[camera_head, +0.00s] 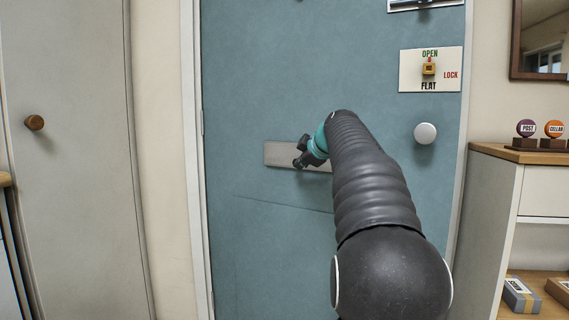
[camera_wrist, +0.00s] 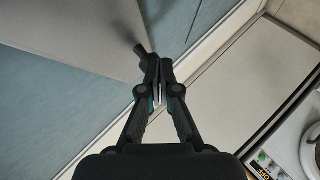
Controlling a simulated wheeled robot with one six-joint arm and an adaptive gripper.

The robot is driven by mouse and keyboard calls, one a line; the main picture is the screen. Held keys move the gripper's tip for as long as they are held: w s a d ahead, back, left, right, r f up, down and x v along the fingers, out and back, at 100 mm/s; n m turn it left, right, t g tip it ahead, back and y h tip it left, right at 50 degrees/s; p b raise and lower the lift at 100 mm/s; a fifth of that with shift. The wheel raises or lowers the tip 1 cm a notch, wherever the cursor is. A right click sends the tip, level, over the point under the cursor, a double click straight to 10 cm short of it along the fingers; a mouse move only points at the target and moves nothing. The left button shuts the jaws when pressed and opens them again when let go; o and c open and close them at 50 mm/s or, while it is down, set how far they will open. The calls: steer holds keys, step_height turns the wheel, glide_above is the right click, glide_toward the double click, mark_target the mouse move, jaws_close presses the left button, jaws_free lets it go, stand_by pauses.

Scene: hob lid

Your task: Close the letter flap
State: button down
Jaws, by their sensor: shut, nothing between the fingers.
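The letter flap (camera_head: 282,154) is a grey metal rectangle across the middle of the blue door (camera_head: 260,80). My arm hides its right part in the head view. In the wrist view the flap (camera_wrist: 95,30) is a large grey panel at the upper left, with blue door surface on both sides. It seems to stand out from the door, but its angle is unclear. My gripper (camera_head: 300,156) is in front of the flap's right half. In the wrist view my gripper (camera_wrist: 158,62) is shut and empty at the flap's end edge; I cannot tell whether they touch.
A white round knob (camera_head: 425,133) and a lock plate (camera_head: 430,69) marked OPEN, LOCK and FLAT are on the door's right side. A shelf unit (camera_head: 500,185) stands at the right. A grey door (camera_head: 75,150) with a brown knob is at the left.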

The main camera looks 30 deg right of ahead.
steer(key=shift+w+a+f+b, duration=0.3)
steer(key=shift+w+a+f, duration=0.1)
steer(key=shift+a+f, duration=0.05)
stand_by(0.5)
steer(key=s+a+b, duration=0.1)
steer(key=s+a, duration=0.4)
steer(key=s, duration=0.7)
steer(key=shift+a+r, duration=0.25)
steer(key=shift+r, duration=0.15)
